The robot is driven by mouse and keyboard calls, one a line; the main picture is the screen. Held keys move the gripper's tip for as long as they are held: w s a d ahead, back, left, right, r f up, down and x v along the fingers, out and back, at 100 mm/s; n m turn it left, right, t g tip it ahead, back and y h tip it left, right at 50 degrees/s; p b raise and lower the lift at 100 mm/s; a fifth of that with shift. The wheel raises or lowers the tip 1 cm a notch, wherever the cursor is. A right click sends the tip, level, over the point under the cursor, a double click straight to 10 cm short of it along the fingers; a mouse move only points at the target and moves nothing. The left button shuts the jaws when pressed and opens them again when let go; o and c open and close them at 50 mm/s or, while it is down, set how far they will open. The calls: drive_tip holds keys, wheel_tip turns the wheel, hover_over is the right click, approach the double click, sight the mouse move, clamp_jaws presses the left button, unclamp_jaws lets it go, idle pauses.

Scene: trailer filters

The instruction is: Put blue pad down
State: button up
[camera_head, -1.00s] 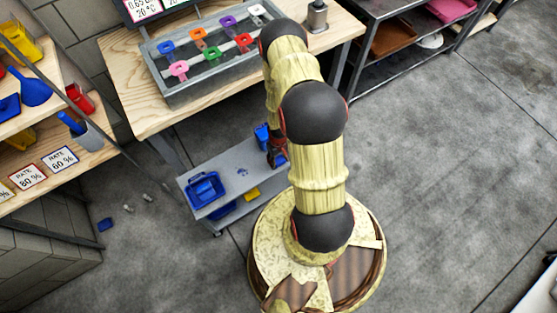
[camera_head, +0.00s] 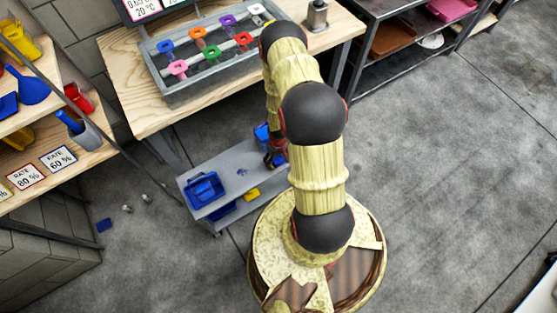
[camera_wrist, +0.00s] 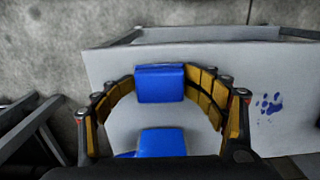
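A blue pad (camera_wrist: 160,84) shows in the wrist view between the fingertips of my gripper (camera_wrist: 160,82). The two jointed, yellow-padded fingers curve in from both sides, and their tips meet the pad's side edges. A second blue piece (camera_wrist: 162,142) shows nearer the palm; its lower part is hidden. Grey cart surface (camera_wrist: 210,62) lies behind the pad; I cannot tell whether the pad touches it. In the head view my gripper (camera_head: 275,157) is low at the cart's right part, beside blue shapes (camera_head: 262,134), partly hidden by my arm.
The grey cart (camera_head: 225,172) carries a blue bin (camera_head: 204,188) at its left end and a paw print. A wooden table (camera_head: 140,90) with a grey tray (camera_head: 165,90) of coloured handles stands behind. Shelves (camera_head: 85,160) are at the left.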

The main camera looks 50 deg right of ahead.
drive_tip(key=shift+s+r, duration=0.1)
drive_tip(key=shift+s, duration=0.05)
idle(0.3)
wheel_tip(320, 180, up, 13)
drive_tip(key=p, duration=0.7)
wheel_tip(320, 180, up, 14)
drive_tip(key=r+t+h, duration=0.1)
hover_over(279, 160)
drive_tip(key=w, duration=0.7)
drive_tip(key=w+a+r+n+t, duration=0.1)
drive_tip(key=a+r, duration=0.2)
drive_tip(key=r, duration=0.6)
drive_tip(key=w+a+r, duration=0.2)
drive_tip(key=a+r, duration=0.1)
drive_tip(key=r, duration=0.6)
drive_tip(key=s+a+r+t, duration=0.1)
drive_tip(key=s+a+r, duration=0.1)
drive_tip(key=a+r, duration=0.35)
drive_tip(key=s+a+r+t, duration=0.1)
drive_tip(key=s+a+r, duration=0.2)
drive_tip(key=r, duration=0.6)
drive_tip(key=s+a+r+n+t+y, duration=0.1)
drive_tip(key=s+a+r, duration=0.7)
drive_tip(key=s+r, duration=0.2)
drive_tip(key=shift+s+a+n+t, duration=0.2)
drive_tip(key=shift+s+n+t, duration=0.15)
drive_tip(key=shift+s, duration=0.85)
